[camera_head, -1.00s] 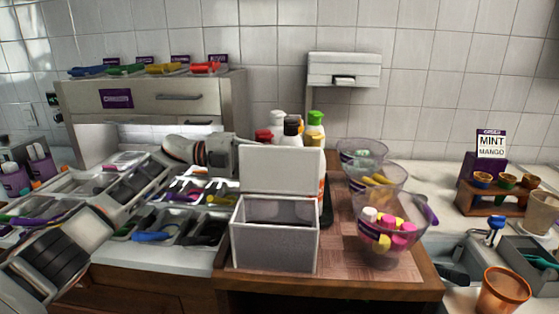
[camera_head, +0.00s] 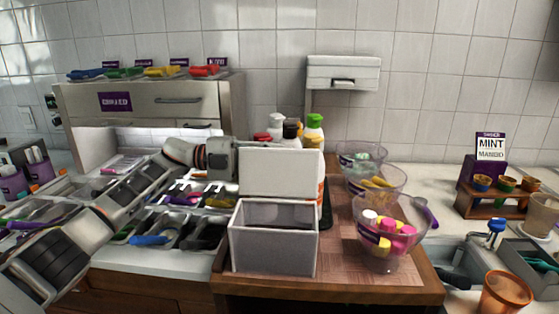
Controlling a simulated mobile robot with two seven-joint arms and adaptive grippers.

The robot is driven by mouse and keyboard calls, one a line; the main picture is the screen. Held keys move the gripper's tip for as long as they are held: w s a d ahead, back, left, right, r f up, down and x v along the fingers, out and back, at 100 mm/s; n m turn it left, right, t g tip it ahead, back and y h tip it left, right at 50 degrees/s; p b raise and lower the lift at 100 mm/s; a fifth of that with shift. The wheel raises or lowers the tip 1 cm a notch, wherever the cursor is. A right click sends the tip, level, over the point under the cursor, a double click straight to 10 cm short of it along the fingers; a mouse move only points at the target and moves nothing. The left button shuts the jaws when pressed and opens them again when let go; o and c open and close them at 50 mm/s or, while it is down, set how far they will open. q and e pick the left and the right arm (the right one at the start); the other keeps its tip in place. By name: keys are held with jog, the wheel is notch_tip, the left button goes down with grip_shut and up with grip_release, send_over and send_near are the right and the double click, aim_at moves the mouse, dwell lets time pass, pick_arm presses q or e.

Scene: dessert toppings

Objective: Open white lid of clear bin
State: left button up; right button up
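The clear bin (camera_head: 273,250) is a greyish see-through box near the front left of the wooden board. Its white lid (camera_head: 280,172) stands upright at the bin's back edge, so the top is open and the inside looks empty. My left arm reaches in from the left, behind the bin. My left gripper (camera_head: 222,159) is at the left edge of the raised lid. Its fingertips are hidden behind the lid, so I cannot tell whether they are open or touch it. My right gripper is not in view.
Several bottles (camera_head: 314,130) stand behind the lid. To the right are clear bowls, the front one (camera_head: 388,232) holding pink, yellow and white pieces. Trays of utensils (camera_head: 170,235) lie left of the bin. An orange cup (camera_head: 505,292) is at the lower right.

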pick_arm(q)
jog(key=shift+a, duration=0.1)
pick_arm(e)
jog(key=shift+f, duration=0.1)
pick_arm(q)
jog(key=a, duration=1.1)
jog(key=shift+a, duration=0.4)
